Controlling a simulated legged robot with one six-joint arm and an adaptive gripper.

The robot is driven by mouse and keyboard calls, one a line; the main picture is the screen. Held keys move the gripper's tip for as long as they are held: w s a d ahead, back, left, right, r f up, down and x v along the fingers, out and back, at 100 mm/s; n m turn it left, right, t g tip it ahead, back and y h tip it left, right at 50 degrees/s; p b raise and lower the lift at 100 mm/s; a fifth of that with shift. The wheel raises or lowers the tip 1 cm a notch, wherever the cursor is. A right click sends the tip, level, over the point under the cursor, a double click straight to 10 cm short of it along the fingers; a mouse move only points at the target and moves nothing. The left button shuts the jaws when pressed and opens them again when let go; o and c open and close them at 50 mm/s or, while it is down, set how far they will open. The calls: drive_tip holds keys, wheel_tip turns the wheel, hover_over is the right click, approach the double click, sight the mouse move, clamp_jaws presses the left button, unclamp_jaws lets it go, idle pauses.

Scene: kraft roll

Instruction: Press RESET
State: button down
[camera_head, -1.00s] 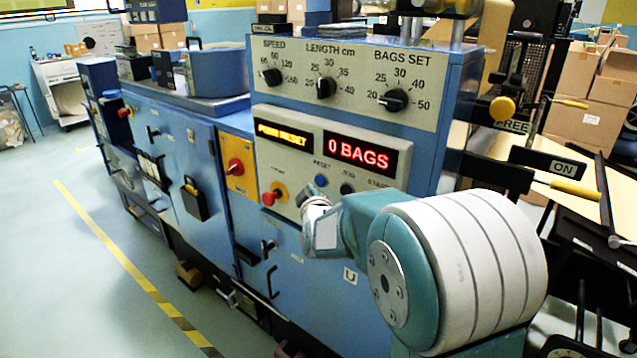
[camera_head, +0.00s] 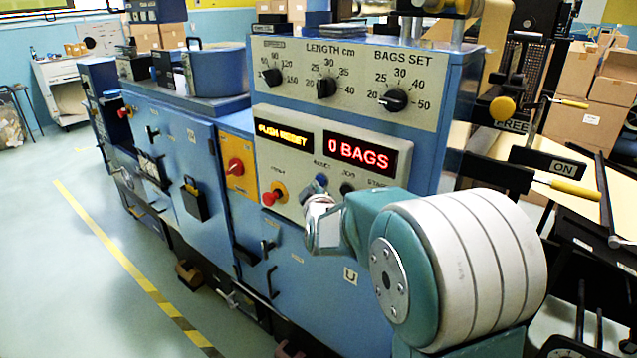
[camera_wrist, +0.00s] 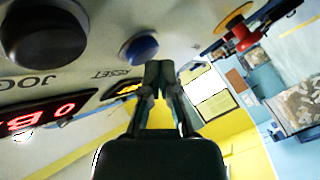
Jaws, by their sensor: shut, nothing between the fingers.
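The RESET button is a blue round button (camera_wrist: 139,48) on the light control panel, with the word RESET printed beside it in the wrist view. In the head view the blue button (camera_head: 321,181) shows just above my wrist. My gripper (camera_wrist: 160,68) is shut and empty, its fingertips close beside the blue button. I cannot tell whether they touch it. In the head view my arm's end hides the fingers. The yellow display (camera_head: 283,134) reads PUSH RESET, and the red display (camera_head: 361,153) reads 0 BAGS.
A black JOG button (camera_wrist: 44,32) sits beside the blue one. A red knob (camera_head: 273,194) is to its left on the same panel. Three selector dials, including the BAGS SET dial (camera_head: 393,100), are above. Open floor (camera_head: 60,270) lies to the left.

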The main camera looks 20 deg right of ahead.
drive_tip(key=shift+w+d, duration=0.3)
drive_tip(key=shift+d, duration=0.05)
idle(0.7)
drive_tip(key=shift+a, duration=0.1)
drive_tip(key=shift+s+a, duration=0.5)
drive_tip(key=shift+a, duration=0.05)
idle(0.3)
drive_tip(key=s+a, duration=0.1)
drive_tip(key=a, duration=0.1)
drive_tip(key=s+a, duration=0.2)
idle(0.4)
idle(0.5)
